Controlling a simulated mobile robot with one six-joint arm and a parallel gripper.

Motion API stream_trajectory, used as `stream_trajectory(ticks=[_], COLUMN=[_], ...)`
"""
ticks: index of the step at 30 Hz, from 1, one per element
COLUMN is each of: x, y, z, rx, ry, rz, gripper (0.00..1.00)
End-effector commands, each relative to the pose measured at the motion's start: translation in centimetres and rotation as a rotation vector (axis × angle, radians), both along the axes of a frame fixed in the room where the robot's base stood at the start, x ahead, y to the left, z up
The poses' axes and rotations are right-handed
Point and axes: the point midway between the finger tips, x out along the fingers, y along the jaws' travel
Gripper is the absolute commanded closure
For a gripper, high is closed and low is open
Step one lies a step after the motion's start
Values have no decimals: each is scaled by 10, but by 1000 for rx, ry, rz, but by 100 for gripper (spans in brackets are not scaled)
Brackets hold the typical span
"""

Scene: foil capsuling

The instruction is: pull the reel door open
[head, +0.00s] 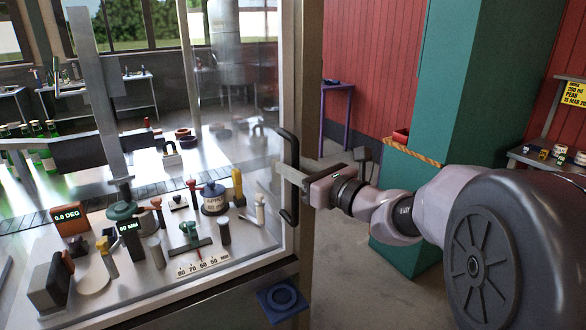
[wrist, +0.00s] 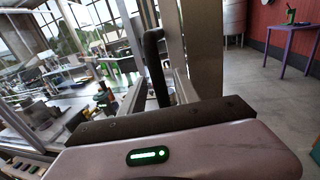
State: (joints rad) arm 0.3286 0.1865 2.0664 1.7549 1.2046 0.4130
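A glazed door (head: 235,90) with a metal frame stands in front of the machine's work deck in the head view. It looks closed. Its upright black bar handle (head: 290,150) is on the right edge; the handle also shows in the wrist view (wrist: 155,62). My gripper (head: 291,178) reaches in from the right at the handle's middle. In the wrist view its fingers (wrist: 160,92) stand on both sides of the handle, with slim gaps visible beside the bar. The gripper looks open around it. Finger contact is hard to see.
Behind the glass, the deck holds several small tools and knobs, a 60 MM display post (head: 127,235) and a 0.0 DEG display (head: 70,218). A blue round fixture (head: 282,299) sits low by the door frame. A teal column (head: 465,90) stands behind my arm. Floor right of the door is open.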

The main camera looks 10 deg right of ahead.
Motion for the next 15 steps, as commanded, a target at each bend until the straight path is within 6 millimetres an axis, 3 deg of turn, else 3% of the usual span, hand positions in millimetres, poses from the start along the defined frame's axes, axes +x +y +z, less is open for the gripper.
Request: stream_trajectory(ticks=[7,12,15], x=[0,0,0], y=[0,0,0], z=[0,0,0], rx=[-1,-1,-1], ry=[0,0,0], rz=[0,0,0], gripper=[64,98,100])
